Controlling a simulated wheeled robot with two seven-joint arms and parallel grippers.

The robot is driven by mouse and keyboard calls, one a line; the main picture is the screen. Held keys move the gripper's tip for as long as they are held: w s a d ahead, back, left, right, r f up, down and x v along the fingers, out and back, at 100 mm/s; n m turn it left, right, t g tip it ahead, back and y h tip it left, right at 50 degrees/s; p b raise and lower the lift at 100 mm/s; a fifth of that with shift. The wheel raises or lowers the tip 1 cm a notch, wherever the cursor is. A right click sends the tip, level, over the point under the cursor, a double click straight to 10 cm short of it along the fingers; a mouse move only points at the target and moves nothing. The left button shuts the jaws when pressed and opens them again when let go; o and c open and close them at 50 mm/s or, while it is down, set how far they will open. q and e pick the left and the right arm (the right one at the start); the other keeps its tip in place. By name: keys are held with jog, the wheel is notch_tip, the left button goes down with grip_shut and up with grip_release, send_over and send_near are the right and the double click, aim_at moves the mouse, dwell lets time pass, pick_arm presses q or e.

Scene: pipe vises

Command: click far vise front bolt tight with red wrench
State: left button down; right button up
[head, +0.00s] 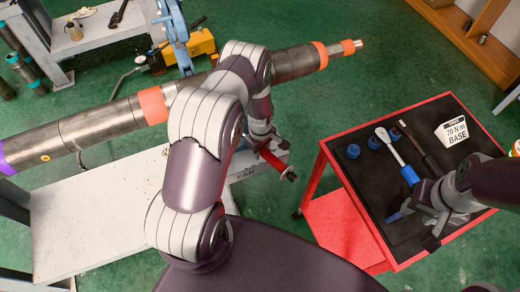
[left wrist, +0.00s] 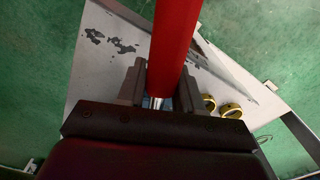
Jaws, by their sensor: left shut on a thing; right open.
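The red wrench (head: 275,163) is held by my left gripper (head: 262,143) beside the white plate marked FAR (head: 246,173). A dark end of the wrench sticks out to the right of the plate. In the left wrist view the red handle (left wrist: 175,40) runs from the top edge down between the fingers of my left gripper (left wrist: 157,90). The far vise is mostly hidden behind my left arm, and I cannot make out its front bolt. My right gripper (head: 425,215) is open over the near part of the tool cart.
A long steel pipe (head: 100,128) with orange bands crosses behind my left arm. The red cart (head: 325,165) carries a blue-handled ratchet (head: 397,155), a black tool (head: 420,147), blue sockets (head: 353,151) and a "70 N m BASE" card (head: 458,132). Yellow rings (left wrist: 231,111) show in the wrist view.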

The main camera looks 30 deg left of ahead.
pick_arm(q)
jog(key=shift+r+p, duration=1.5)
jog(key=shift+r, duration=0.75)
